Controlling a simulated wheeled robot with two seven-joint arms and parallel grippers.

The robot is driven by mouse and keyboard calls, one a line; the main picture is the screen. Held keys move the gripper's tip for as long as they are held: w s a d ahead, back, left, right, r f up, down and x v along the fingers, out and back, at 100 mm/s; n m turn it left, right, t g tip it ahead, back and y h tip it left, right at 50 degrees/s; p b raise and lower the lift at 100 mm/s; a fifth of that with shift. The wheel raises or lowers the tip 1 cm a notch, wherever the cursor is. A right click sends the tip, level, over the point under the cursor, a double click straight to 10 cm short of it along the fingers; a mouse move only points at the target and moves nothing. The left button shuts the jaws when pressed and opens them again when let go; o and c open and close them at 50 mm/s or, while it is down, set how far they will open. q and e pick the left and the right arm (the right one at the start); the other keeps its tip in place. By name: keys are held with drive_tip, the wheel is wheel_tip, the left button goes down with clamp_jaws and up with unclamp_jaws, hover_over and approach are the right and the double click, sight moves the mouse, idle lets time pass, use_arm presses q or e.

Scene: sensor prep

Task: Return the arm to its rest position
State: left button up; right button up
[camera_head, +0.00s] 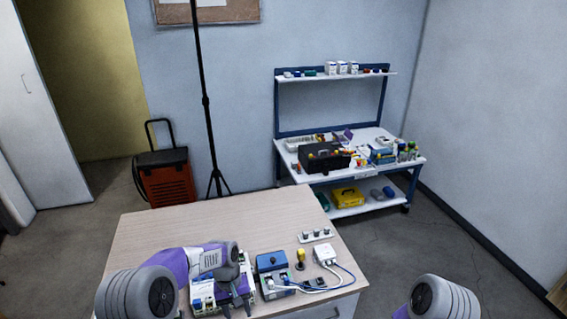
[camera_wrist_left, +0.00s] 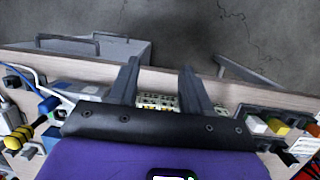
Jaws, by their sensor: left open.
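My left arm (camera_head: 207,259), purple and grey, reaches in from the lower left over the wooden table. My left gripper (camera_head: 238,306) points down near the table's front edge, beside a white and green device (camera_head: 205,298). In the left wrist view my left gripper (camera_wrist_left: 158,78) has its two dark fingers apart, with nothing held between them. A pale board with small parts (camera_wrist_left: 158,101) shows behind the fingers. My right arm (camera_head: 440,299) shows only as a grey rounded link at the bottom right; its gripper is out of view.
On the table (camera_head: 165,224) are a blue box (camera_head: 271,262), a yellow-and-black tool (camera_head: 300,258), a white cabled box (camera_head: 325,253) and a strip with knobs (camera_head: 315,236). The table's back left is clear. A loaded workbench (camera_head: 410,161) stands behind, near a black stand (camera_head: 207,115).

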use_arm(q)
drive_tip(key=s+d+f+t+h, duration=0.2)
drive_tip(key=s+d+f+t, duration=0.1)
drive_tip(key=s+f, duration=1.3)
drive_tip(key=s, duration=0.4)
drive_tip(key=shift+s+d+f+h, duration=0.2)
drive_tip(key=shift+s+f+h, duration=0.15)
drive_tip(key=shift+s+h, duration=0.05)
drive_tip(key=shift+c, duration=0.6)
drive_tip(key=shift+a, duration=0.1)
